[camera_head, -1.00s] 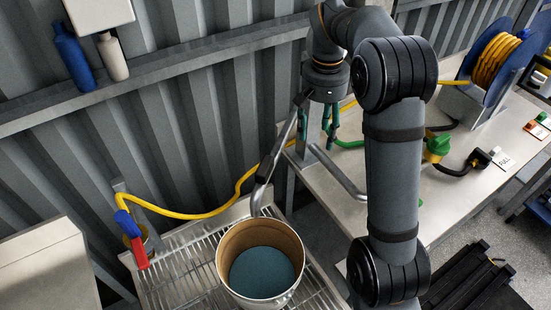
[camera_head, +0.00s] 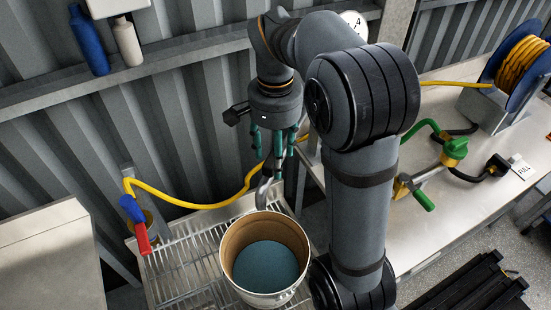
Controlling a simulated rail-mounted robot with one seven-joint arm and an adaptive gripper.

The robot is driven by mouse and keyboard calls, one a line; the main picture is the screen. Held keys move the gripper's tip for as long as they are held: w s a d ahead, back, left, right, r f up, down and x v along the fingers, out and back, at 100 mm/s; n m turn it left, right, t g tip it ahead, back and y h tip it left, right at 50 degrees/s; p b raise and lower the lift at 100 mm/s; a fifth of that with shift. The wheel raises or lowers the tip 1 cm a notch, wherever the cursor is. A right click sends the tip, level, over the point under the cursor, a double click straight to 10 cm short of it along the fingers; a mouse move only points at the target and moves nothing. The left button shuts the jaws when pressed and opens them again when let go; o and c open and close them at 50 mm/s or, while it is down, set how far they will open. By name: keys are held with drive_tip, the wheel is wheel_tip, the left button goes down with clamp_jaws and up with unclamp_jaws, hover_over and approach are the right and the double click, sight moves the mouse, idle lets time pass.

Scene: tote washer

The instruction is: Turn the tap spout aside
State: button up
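The tap spout (camera_head: 264,192) is a grey metal pipe whose curved end hangs at the back rim of a pail (camera_head: 228,284). The pail is pale outside and tan inside, with blue-grey contents, and stands on a slatted metal rack. My gripper (camera_head: 274,148) points down with its green fingers around or just in front of the upper visible spout. I cannot tell whether the fingers touch it or are closed on it. My arm hides the rest of the spout. A brass fitting (camera_head: 402,187) with a green lever (camera_head: 424,201) shows right of my arm.
The slatted rack (camera_head: 185,272) has a hose nozzle (camera_head: 137,222) at its back left, with a yellow hose (camera_head: 200,206) along the wall. A green valve (camera_head: 454,150) and a hose reel (camera_head: 514,62) are on the bench at right. A shelf ledge (camera_head: 210,43) runs behind.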

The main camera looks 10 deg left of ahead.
drive_tip(key=shift+f, duration=0.7)
drive_tip(key=c, duration=0.3)
clamp_jaws()
